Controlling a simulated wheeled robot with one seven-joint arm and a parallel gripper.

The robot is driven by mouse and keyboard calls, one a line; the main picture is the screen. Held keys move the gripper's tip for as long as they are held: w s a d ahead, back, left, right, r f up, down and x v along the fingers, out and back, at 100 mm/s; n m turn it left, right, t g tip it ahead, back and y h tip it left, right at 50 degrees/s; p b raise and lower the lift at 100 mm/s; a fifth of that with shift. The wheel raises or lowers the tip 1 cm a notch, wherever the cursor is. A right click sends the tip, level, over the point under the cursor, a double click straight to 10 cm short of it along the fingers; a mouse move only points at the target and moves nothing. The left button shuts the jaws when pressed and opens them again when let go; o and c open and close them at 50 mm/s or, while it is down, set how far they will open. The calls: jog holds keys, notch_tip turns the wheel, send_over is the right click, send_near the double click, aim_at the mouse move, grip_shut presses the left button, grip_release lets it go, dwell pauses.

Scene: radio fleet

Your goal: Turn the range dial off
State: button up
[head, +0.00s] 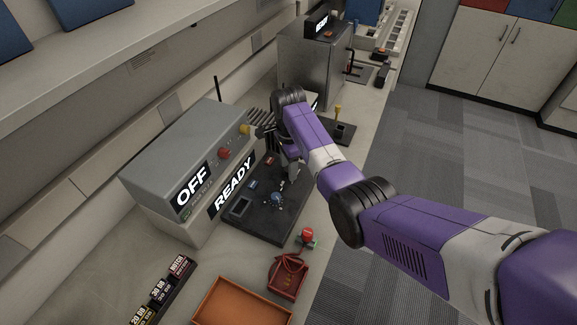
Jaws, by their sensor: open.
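A grey console (178,150) stands on the counter with an OFF display (192,188) and a READY display (232,184) on its front. A red round knob (224,153) and a yellow knob (245,129) sit on its front face. I see no readable label marking either as the range dial. My gripper (268,132) is open, at the console's far right end, close to the yellow knob. Whether it touches the knob cannot be told. My purple and white arm and dark wrist hide part of that end.
A dark tray (262,222) with small parts lies before the console. An orange tray (240,305), a red item (288,275) and labelled dark blocks (163,290) lie nearer. A metal cabinet (308,68) stands farther back. Carpeted floor is clear at right.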

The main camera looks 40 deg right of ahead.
grip_shut()
